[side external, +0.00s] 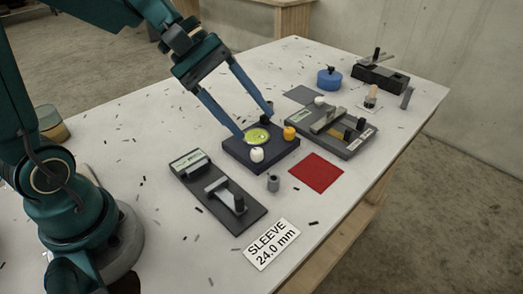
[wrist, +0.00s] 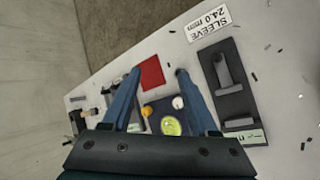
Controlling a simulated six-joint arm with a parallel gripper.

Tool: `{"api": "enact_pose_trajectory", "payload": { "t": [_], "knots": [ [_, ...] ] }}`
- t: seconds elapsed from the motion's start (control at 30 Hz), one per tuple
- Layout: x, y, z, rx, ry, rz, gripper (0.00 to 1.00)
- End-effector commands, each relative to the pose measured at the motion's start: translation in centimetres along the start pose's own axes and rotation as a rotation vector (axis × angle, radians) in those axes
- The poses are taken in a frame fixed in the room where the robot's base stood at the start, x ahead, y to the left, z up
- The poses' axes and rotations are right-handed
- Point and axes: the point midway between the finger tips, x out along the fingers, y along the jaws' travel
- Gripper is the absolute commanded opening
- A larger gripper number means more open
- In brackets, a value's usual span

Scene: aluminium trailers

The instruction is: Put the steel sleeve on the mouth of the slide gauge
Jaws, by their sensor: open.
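The steel sleeve (side external: 273,183) is a small grey cylinder, upright on the table between the dark block and the red square. I cannot make it out in the wrist view. A gauge board with a display and a grey slide bar (side external: 218,190) lies at front left, behind the "SLEEVE 24.0 mm" card; it also shows in the wrist view (wrist: 236,103). A second gauge-like board (side external: 350,146) lies at the right; I cannot tell which is the slide gauge. My gripper (side external: 254,124) is open and empty, its fingers spread over the dark block, apart from the sleeve.
The dark block (side external: 241,157) carries a green dial, a white knob and a yellow knob. The red square (side external: 316,173) lies right of the sleeve. A blue round pot (side external: 329,79) and a black block (side external: 366,78) stand farther back. Small dark chips litter the table.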

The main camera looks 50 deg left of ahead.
Motion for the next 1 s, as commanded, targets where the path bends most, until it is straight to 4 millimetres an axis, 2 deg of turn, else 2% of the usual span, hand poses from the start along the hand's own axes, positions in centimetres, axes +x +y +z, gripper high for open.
{"api": "enact_pose_trajectory", "payload": {
  "t": [0.03, 0.1, 0.2, 0.3, 0.43, 0.53, 0.57, 0.63, 1.0],
  "knots": [
    [-0.5, -0.9, 1.6, 0.130, 0.033, -0.048, 0.60],
    [-1.1, -2.7, 3.2, 0.304, 0.081, -0.124, 0.60],
    [-2.1, -5.2, 4.5, 0.545, 0.164, -0.226, 0.60],
    [-3.2, -7.3, 4.8, 0.761, 0.252, -0.317, 0.60],
    [-4.5, -9.1, 4.5, 0.967, 0.354, -0.405, 0.60],
    [-5.2, -9.8, 4.2, 1.060, 0.407, -0.448, 0.60],
    [-5.3, -10.0, 4.1, 1.078, 0.418, -0.457, 0.66],
    [-5.6, -10.2, 4.0, 1.105, 0.433, -0.471, 0.66],
    [-5.6, -10.3, 3.9, 1.111, 0.437, -0.476, 0.66]
  ]
}}
